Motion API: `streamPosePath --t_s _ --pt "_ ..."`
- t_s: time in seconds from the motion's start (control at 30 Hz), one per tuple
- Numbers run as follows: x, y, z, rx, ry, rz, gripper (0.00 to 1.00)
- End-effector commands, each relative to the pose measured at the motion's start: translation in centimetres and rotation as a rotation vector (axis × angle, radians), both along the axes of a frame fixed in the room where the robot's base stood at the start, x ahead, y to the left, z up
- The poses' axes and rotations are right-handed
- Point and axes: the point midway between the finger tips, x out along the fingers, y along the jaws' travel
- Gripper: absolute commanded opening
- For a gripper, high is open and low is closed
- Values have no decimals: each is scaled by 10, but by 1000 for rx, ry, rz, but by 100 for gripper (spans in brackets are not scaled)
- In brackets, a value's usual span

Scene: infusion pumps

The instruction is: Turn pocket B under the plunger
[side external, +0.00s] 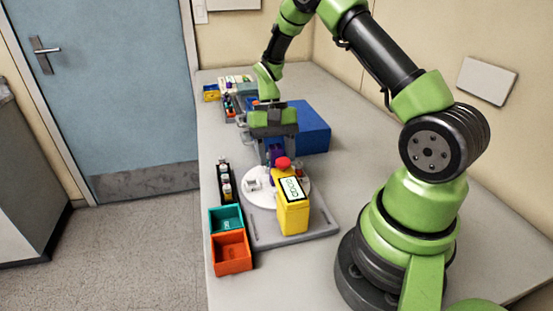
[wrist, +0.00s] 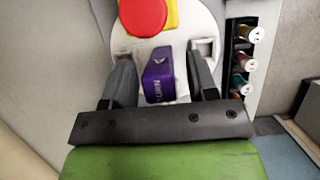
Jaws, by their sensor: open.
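A white round turntable (side external: 258,199) sits on a grey base plate (side external: 305,230), and it also shows in the wrist view (wrist: 192,28). A yellow pump body (side external: 291,213) with a labelled face and a red knob on top (side external: 283,163) stands at the turntable's near side. A purple block (wrist: 158,75) with lettering stands on the turntable. My gripper (wrist: 160,82) is open, with one finger on each side of the purple block. Small gaps show between fingers and block. Empty square pockets show in the disc; their letters cannot be read. In the side view my gripper (side external: 275,150) partly hides the block.
A teal bin (side external: 226,219) and an orange bin (side external: 231,253) stand at the table's left edge. A black rack of vials (side external: 225,183) stands left of the turntable. A blue box (side external: 308,127) is behind. The table's right side is clear.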

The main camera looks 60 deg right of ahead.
Motion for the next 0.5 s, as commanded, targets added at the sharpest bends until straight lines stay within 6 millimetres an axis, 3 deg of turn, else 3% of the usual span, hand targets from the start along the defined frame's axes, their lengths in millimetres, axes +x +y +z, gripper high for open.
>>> streamPosePath --t_s 0.13,0.43,0.5 --pt "-4 3 -11 0 2 -1 53" --pt "-4 4 -13 -1 0 -1 53" --pt "-4 4 -13 -1 0 -1 37"
